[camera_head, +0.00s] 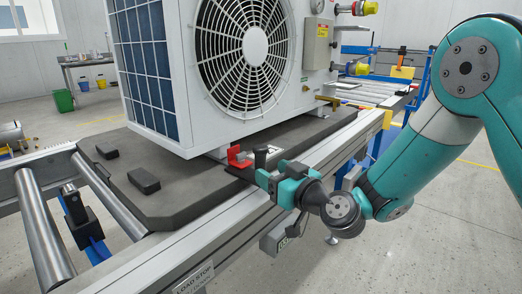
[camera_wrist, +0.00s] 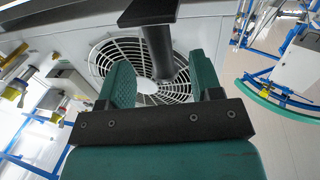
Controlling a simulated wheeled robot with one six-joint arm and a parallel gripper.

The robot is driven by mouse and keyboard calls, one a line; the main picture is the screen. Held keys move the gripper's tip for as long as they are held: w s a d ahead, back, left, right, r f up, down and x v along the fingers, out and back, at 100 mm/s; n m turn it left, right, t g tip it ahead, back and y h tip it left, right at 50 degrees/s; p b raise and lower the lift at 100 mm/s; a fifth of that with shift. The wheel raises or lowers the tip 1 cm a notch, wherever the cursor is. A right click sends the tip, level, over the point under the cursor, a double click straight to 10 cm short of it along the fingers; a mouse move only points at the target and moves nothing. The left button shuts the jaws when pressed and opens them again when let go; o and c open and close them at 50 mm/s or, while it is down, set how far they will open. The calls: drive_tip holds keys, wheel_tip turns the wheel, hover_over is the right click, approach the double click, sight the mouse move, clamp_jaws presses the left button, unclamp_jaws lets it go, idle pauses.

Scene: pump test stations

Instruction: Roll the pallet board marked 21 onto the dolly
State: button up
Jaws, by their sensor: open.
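The dark grey pallet board (camera_head: 190,200) lies flat on a roller conveyor and carries a big white fan unit (camera_head: 235,60). A small plate sits near its front edge; I cannot read a number on it. My gripper (camera_head: 268,178) is at that edge, beside a short black upright handle (camera_head: 260,157) and a red bracket (camera_head: 238,157). In the wrist view, my gripper (camera_wrist: 160,85) has its two teal fingers apart, with the black handle (camera_wrist: 158,45) showing between them. Contact cannot be told. I cannot make out the dolly for certain.
Bare rollers (camera_head: 43,225) show left of the board, with a black block on a blue post (camera_head: 85,222) between them. A front rail (camera_head: 215,240) bears a "LOAD STOP" label (camera_head: 195,278). Blue framework (camera_head: 425,75) stands at the back right. The floor in front is clear.

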sight(264, 167)
drive_tip(key=shift+p+x, duration=0.75)
drive_tip(key=shift+x, duration=1.75)
clamp_jaws()
